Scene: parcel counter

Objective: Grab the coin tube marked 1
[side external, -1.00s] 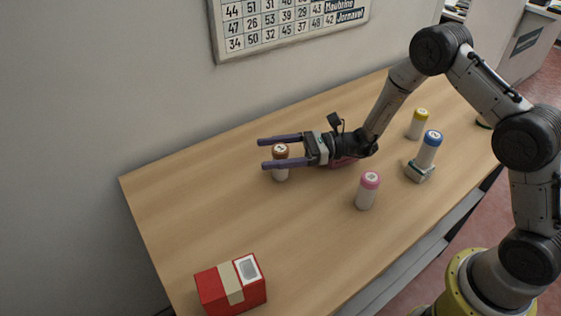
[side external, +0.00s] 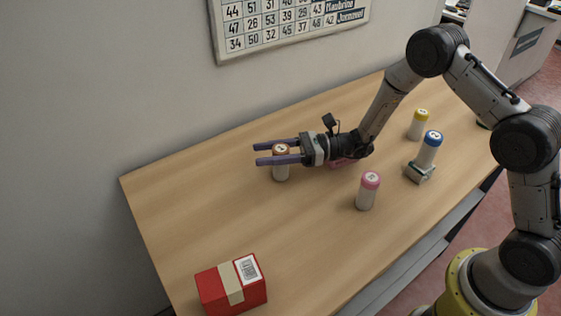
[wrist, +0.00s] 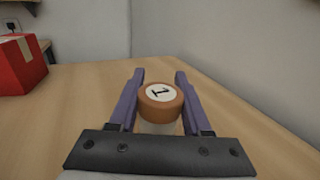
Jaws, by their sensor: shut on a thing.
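The coin tube with a brown cap (side external: 281,150) stands upright on the table, its white body showing below the fingers. In the wrist view its cap (wrist: 160,93) carries a white disc with a dark 1. My gripper (side external: 265,154) lies level, with its two purple fingers on either side of the tube near its top. My gripper is shut on this tube. In the wrist view the fingers (wrist: 160,78) reach past the cap, and the tube's lower body is mostly hidden by the gripper's dark front.
A pink-capped tube (side external: 366,192) stands right of my gripper. A pinkish thing lies partly hidden under my wrist. A red box (side external: 231,287) sits front left.

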